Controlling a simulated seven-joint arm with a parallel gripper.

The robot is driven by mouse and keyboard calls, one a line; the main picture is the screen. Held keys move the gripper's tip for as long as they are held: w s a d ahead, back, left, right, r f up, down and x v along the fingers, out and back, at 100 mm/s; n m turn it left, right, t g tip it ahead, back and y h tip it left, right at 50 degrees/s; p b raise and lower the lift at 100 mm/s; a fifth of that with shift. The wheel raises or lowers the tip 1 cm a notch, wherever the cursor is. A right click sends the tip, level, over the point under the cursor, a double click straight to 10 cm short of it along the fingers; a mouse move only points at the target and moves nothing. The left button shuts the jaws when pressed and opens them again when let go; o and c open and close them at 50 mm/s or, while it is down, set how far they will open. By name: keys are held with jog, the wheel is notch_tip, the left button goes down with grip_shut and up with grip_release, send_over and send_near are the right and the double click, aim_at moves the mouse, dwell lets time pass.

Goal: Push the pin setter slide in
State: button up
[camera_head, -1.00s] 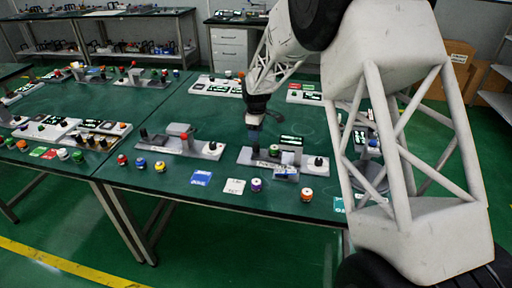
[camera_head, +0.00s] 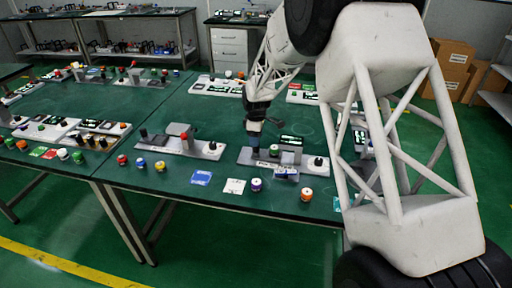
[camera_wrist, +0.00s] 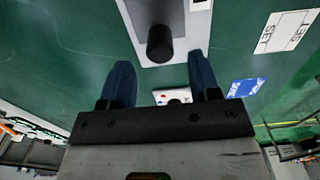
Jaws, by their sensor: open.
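A light grey panel (camera_head: 303,163) lies near the front edge of the green table. It carries a raised grey block (camera_head: 290,157), a lit display and a dark knob (camera_head: 319,161) at its right end. I cannot tell for sure which part is the pin setter slide. My gripper (camera_head: 254,140) points down over the panel's left end. In the wrist view my gripper (camera_wrist: 162,75) is open, with two dark blue fingers apart. A black cylindrical knob (camera_wrist: 160,45) on a grey-white plate shows just beyond the gap between them; contact is not visible.
Another panel (camera_head: 180,147) with a red button stands to the left. A blue card (camera_head: 201,178), a white card (camera_head: 234,186), a purple-and-white button (camera_head: 256,184) and an orange-and-white button (camera_head: 306,195) lie in front.

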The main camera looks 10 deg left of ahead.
jog(key=shift+f, duration=2.45)
jog(key=shift+c, duration=0.3)
grip_shut()
